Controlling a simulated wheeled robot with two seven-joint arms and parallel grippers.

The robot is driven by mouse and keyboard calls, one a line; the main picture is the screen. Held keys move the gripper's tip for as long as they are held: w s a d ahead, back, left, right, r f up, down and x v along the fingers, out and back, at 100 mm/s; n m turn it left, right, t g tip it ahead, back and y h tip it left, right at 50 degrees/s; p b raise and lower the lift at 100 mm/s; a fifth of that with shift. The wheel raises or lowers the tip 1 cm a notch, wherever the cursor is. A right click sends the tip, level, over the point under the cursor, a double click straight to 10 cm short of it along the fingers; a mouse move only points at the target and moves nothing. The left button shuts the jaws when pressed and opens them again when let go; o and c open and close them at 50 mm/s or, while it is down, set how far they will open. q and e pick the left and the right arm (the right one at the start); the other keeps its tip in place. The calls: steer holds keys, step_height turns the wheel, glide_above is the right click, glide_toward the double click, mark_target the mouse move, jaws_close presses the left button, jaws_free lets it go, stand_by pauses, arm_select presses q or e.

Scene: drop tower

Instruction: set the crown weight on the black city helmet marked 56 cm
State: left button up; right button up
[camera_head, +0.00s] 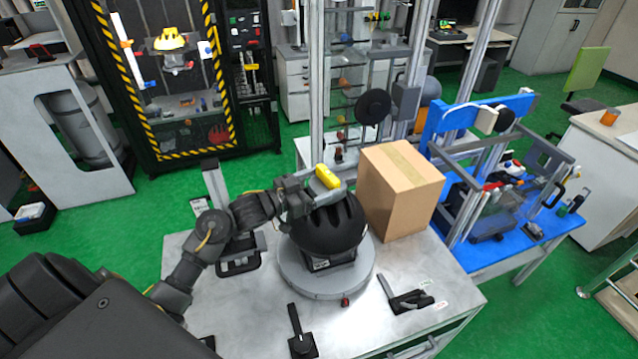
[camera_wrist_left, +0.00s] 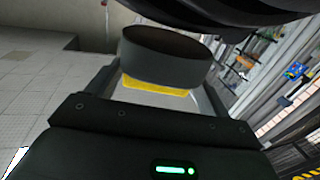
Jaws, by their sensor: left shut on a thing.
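The black helmet (camera_head: 328,225) sits dome up on a black stand on the round grey turntable (camera_head: 325,287); a small white label shows at its front, too small to read. My left gripper (camera_head: 320,187) is over the helmet's crown, shut on the crown weight (camera_head: 327,175), whose yellow top shows. In the left wrist view the weight (camera_wrist_left: 165,62) is a short dark grey round body with a yellow part between the fingers. The helmet's dark shell (camera_wrist_left: 225,12) is close to its far face; I cannot tell whether they touch. My right gripper is out of view.
A cardboard box (camera_head: 400,190) stands just right of the helmet. A black lever (camera_head: 300,335) and a black clamp (camera_head: 408,300) are at the table's front. A blue-framed rig (camera_head: 485,120) is beyond the box. The table left of the turntable is partly clear.

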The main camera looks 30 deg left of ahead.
arm_select(q)
steer(key=shift+f+b, duration=0.55)
steer(key=shift+f, duration=0.2)
stand_by(1.0)
steer(key=o, duration=1.7)
steer(key=shift+o, duration=0.2)
steer(key=shift+s+f, duration=0.1)
steer(key=shift+f, duration=0.15)
steer(key=b+v, duration=0.3)
steer(key=v, duration=0.7)
steer(key=shift+s+r, duration=0.25)
steer(key=shift+s, duration=0.15)
steer(key=shift+a, duration=0.1)
